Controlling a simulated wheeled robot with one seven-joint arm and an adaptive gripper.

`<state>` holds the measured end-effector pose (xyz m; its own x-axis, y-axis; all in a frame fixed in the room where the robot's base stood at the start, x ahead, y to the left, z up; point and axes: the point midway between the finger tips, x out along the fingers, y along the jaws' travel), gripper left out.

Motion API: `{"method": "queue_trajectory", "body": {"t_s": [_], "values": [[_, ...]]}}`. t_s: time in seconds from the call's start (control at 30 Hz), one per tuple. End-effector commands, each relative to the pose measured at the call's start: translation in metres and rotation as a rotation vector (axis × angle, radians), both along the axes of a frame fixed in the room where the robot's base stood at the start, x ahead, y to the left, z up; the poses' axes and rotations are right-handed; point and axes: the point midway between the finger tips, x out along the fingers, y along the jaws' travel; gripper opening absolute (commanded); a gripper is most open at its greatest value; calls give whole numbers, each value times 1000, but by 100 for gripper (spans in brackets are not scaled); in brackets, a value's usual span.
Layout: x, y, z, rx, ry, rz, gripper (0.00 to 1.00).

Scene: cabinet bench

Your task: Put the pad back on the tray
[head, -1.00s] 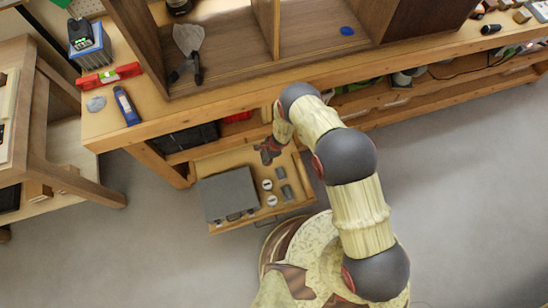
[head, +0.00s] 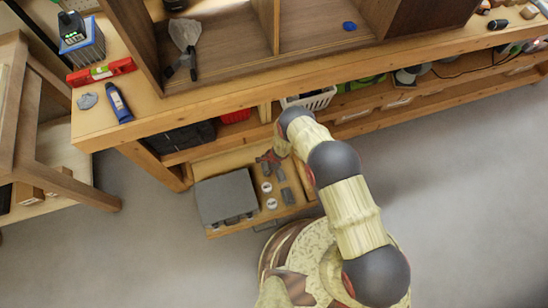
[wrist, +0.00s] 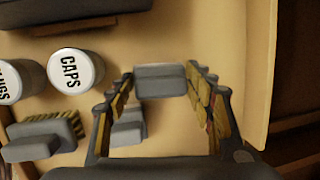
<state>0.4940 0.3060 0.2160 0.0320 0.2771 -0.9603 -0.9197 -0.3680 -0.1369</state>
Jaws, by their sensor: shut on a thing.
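My gripper (wrist: 163,76) is over the open wooden drawer (head: 226,232), its two fingers either side of a small grey block (wrist: 160,84) that looks like the pad. The fingers are closed on it; whether it is clear of the drawer floor I cannot tell. Other grey blocks lie in the drawer, one (wrist: 128,127) close by my left finger and one (wrist: 30,148) farther left. I cannot make out a separate tray.
In the drawer are a white-lidded CAPS can (wrist: 76,71), another can (wrist: 18,81) beside it and a large grey case (head: 226,196). The bench edge (head: 250,110) overhangs behind. A white basket (head: 310,98) stands on the lower shelf. Floor is clear left of the drawer.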

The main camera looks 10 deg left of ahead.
Motion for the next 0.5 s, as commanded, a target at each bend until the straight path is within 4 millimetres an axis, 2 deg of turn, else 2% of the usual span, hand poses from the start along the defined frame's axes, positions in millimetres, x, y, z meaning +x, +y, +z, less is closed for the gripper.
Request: {"method": "queue_trajectory", "body": {"t_s": [0.03,0.1,0.37,0.5], "values": [[16,-4,1,2,-7,-5,21],[25,-9,2,2,-6,-5,21],[42,-17,4,1,-4,-2,21],[60,-25,2,2,-5,-2,21]]}}
